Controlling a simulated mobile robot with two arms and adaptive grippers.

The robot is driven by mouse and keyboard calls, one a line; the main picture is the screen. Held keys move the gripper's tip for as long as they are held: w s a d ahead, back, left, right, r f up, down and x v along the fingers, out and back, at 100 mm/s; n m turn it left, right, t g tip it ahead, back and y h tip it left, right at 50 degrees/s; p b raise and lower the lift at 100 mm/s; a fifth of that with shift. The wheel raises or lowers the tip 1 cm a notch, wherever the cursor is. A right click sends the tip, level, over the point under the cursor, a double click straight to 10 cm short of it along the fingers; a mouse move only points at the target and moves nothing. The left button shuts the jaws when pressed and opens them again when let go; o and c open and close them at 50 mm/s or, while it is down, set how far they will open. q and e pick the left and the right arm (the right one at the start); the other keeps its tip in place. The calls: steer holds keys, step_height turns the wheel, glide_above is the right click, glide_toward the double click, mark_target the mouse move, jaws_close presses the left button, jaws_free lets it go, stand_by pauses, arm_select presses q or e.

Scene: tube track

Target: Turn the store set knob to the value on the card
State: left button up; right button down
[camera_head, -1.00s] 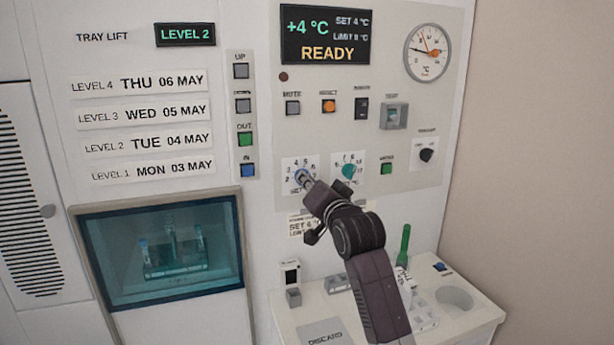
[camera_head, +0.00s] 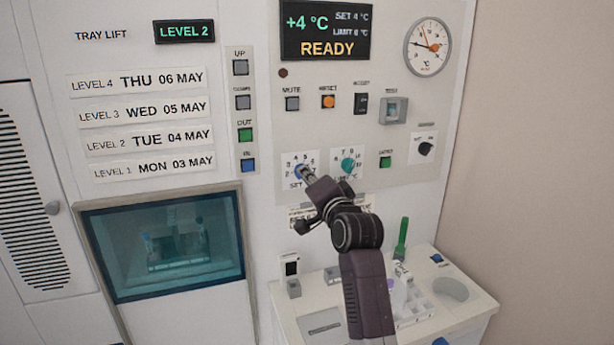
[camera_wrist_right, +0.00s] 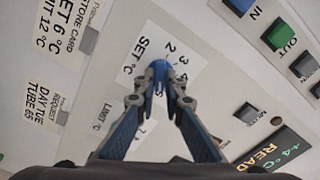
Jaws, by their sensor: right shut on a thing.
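The blue set knob (camera_head: 299,170) is on its white scale plate low on the panel; it also shows in the right wrist view (camera_wrist_right: 158,70). My right gripper (camera_head: 305,174) is shut on this knob, with one blue-grey finger on each side in the wrist view (camera_wrist_right: 159,88). The fingers hide part of the scale, so I cannot read the pointer. The store card (camera_wrist_right: 66,22) reads SET 6 °C and LIMIT 12 °C. The display (camera_head: 326,30) reads +4 °C, SET 4 °C and READY. My left gripper is out of view.
The teal limit knob (camera_head: 347,166) is close to the right of the gripper. A request card (camera_wrist_right: 50,98) is below the panel. Several buttons are above.

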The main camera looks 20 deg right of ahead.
steer(key=c, duration=2)
jaws_free()
steer(key=s, duration=1.2)
steer(key=shift+d, duration=0.25)
steer(key=shift+f, duration=0.15)
